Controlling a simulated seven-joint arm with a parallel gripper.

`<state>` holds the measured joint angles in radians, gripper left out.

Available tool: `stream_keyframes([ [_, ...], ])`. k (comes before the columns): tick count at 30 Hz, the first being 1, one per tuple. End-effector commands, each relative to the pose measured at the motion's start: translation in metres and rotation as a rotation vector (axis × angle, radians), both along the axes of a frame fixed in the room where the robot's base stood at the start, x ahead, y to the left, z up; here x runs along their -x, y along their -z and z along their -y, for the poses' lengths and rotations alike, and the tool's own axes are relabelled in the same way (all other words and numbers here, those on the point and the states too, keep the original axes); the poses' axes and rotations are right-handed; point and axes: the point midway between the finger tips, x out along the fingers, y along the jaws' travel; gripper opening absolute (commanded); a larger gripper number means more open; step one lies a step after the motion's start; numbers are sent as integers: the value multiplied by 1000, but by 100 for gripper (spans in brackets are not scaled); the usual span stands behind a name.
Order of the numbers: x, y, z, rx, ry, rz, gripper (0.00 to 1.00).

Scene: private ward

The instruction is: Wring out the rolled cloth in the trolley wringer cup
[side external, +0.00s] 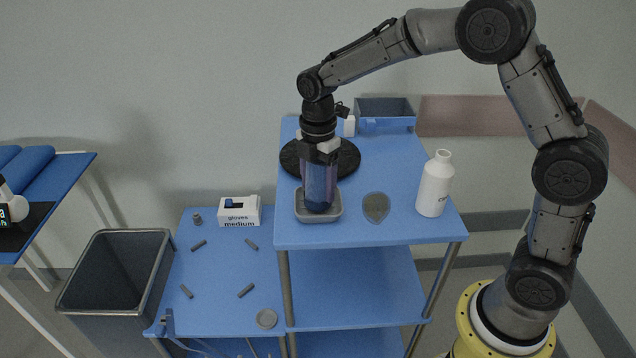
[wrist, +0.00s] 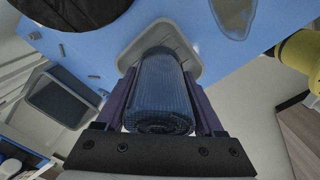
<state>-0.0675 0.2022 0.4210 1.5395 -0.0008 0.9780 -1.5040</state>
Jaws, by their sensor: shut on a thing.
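The rolled cloth (wrist: 160,95) is dark blue and ribbed. In the wrist view it lies between the two fingers of my gripper (wrist: 161,82), which is shut on it. In the side view my gripper (side external: 319,190) points straight down with the upright roll, at the grey square wringer cup (side external: 318,217) on the trolley top (side external: 400,185). The cup's rim also shows in the wrist view (wrist: 127,58) around the far end of the roll. The roll's lower end is at the cup; how deep it sits is hidden.
A black disc (side external: 347,158) lies behind the cup. A grey teardrop-shaped piece (side external: 376,207) and a white bottle (side external: 435,184) are to its right. A blue bin (side external: 384,108) stands at the back. A glove box (side external: 239,211) and small grey pieces are on the lower table at left.

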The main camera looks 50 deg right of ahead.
Motion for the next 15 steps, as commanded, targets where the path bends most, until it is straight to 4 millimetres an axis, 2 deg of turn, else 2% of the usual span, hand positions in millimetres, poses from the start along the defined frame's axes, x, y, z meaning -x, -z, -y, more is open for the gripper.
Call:
stream_keyframes([
  [10,0,12,0,0,-6,-1,0],
  [15,0,11,0,0,-155,-1,0],
])
